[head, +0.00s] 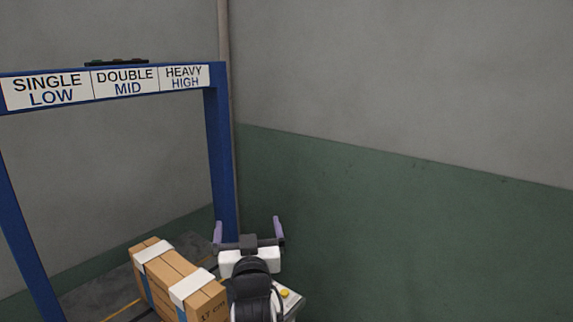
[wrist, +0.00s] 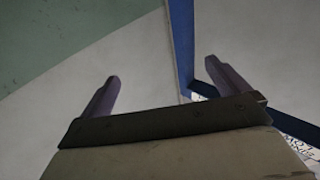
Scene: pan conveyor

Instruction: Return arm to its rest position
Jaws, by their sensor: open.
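My gripper (head: 248,230) shows at the lower middle of the head view, in front of the blue frame's right post. Its two purple fingers stand wide apart and point up, with nothing between them. In the wrist view my gripper (wrist: 163,78) is also open and empty, with grey wall and part of the blue frame (wrist: 182,45) beyond it. My arm below the gripper hides part of what stands behind it in the head view.
A blue gantry (head: 222,150) carries a sign (head: 125,82) reading single low, double mid, heavy high. Strapped brown boxes (head: 170,275) lie left of my arm. A box with a yellow button (head: 284,293) is close on the right. The green and grey wall (head: 420,220) fills the right side.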

